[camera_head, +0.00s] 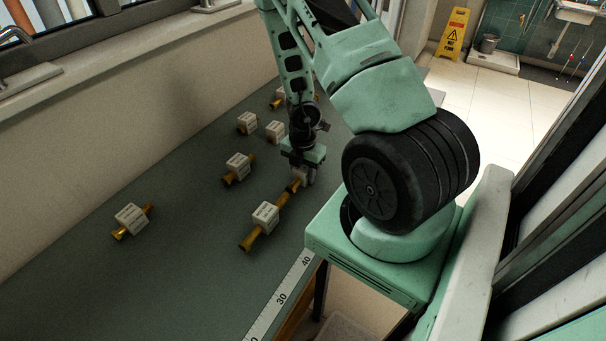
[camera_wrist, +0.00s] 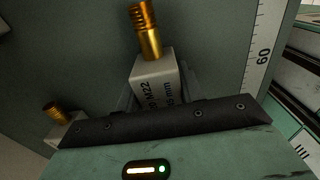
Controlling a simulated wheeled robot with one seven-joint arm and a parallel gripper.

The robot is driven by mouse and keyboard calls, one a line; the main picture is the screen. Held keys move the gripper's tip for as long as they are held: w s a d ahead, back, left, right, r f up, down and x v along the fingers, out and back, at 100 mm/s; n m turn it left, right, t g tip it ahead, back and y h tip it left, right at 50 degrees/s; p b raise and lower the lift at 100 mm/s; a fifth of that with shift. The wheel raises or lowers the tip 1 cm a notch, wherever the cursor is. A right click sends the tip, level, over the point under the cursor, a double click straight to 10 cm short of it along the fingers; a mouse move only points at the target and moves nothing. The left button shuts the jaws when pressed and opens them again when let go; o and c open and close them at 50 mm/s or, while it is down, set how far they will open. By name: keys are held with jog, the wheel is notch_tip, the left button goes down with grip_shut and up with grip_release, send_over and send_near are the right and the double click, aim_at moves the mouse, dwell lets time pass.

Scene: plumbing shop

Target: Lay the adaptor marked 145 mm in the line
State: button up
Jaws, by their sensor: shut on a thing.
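My gripper (camera_head: 303,164) is shut on a white block-bodied adaptor (camera_head: 306,177) with brass threaded ends, low over the bench. In the wrist view this held adaptor (camera_wrist: 157,72) shows part of a label, "M22" and a length ending in "5 mm"; the rest is hidden by my gripper. Its near brass end in the head view points at another adaptor (camera_head: 265,216), roughly in line with it. Whether the two ends touch I cannot tell.
Other adaptors lie on the green bench (camera_head: 180,270): one at left (camera_head: 132,217), one mid-bench (camera_head: 238,166), and several farther back. A ruler strip (camera_head: 280,298) runs along the right edge. In the wrist view another adaptor (camera_wrist: 57,112) shows at lower left.

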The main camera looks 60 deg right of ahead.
aim_at(303, 166)
jog(key=shift+f, duration=0.1)
jog(key=o, duration=1.1)
notch_tip(303, 166, up, 12)
jog(key=p, duration=1)
